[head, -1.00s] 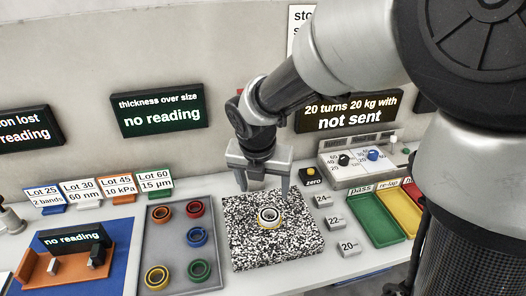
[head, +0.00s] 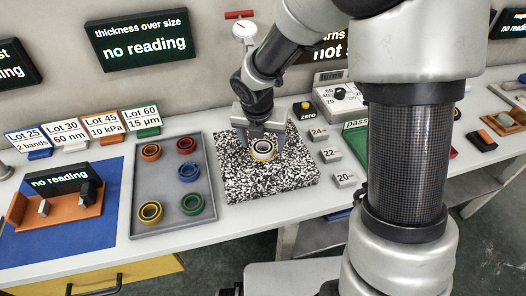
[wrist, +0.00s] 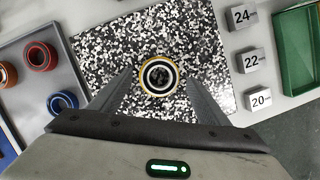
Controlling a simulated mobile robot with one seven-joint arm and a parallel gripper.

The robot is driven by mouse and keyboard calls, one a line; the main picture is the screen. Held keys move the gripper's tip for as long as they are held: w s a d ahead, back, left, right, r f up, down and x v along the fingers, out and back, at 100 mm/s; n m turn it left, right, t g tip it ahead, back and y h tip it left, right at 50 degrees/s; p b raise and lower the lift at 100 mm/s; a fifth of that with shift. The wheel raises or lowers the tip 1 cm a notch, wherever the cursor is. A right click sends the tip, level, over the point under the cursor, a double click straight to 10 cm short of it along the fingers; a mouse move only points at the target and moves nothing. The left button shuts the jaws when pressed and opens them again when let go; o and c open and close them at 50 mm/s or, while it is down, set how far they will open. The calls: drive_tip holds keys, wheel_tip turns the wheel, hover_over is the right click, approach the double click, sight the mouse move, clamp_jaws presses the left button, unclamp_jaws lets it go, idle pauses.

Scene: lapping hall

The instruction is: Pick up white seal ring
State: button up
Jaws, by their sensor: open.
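The white seal ring (wrist: 158,76) lies on the black-and-white speckled plate (wrist: 110,40), with a dark centre and a yellowish outer band around it. The ring also shows in the head view (head: 262,149), on the speckled plate (head: 240,187). My gripper (wrist: 158,75) is open and empty. In the wrist view its two fingers reach down to the left and right of the ring, with a gap on each side. In the head view my gripper (head: 262,140) is low over the ring. I cannot tell how high the fingertips are above the plate.
A grey tray (head: 164,200) with several coloured rings stands left of the plate. Blocks marked 24 (head: 318,133), 22 (head: 330,155) and 20 (head: 344,180) stand to its right. A green tray (wrist: 300,60) lies beyond them. An orange fixture (head: 60,207) sits on a blue mat at left.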

drive_tip(key=shift+x, duration=0.8)
drive_tip(key=shift+c, duration=0.3)
drive_tip(key=shift+r, duration=0.1)
drive_tip(key=c, duration=1.1)
drive_tip(key=shift+r, duration=0.1)
